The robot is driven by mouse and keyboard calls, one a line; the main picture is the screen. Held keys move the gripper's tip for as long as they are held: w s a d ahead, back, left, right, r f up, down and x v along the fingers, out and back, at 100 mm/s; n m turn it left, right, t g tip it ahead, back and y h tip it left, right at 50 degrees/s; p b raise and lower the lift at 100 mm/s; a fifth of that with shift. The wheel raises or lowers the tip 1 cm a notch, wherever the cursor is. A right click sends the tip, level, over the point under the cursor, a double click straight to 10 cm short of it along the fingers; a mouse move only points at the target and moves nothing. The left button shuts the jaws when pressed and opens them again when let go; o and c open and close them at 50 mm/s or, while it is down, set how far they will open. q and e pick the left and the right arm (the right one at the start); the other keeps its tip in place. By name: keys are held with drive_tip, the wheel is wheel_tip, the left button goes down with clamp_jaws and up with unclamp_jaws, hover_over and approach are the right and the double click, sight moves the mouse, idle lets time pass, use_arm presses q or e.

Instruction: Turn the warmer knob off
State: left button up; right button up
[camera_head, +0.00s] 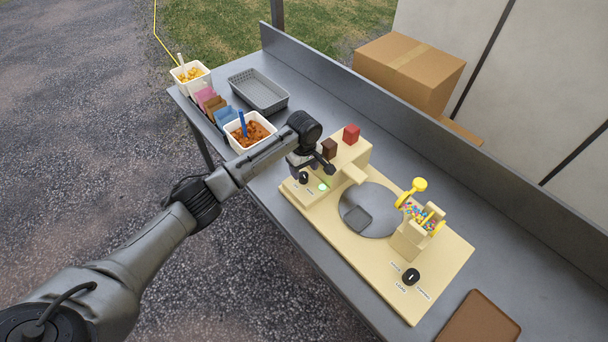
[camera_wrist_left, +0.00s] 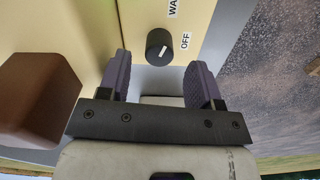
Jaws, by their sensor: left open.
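The warmer knob (camera_wrist_left: 159,47) is a small black dial with a white line on a cream panel. Labels starting "WA" (camera_wrist_left: 172,8) and reading "OFF" (camera_wrist_left: 186,41) sit beside it. The white line slants up and right; I cannot tell which label it marks. The knob also shows in the head view (camera_head: 304,178), with a bright green light (camera_head: 323,187) near it. My left gripper (camera_wrist_left: 160,60) is open, its two fingers on either side of the knob in the wrist view, apparently not touching it. In the head view the left gripper (camera_head: 299,164) hangs just by the knob.
A second black knob (camera_head: 411,276) is at the board's front right. Tubs (camera_head: 249,145) stand left.

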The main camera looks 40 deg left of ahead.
sight(304, 175)
use_arm(q)
drive_tip(key=shift+f, duration=1.5)
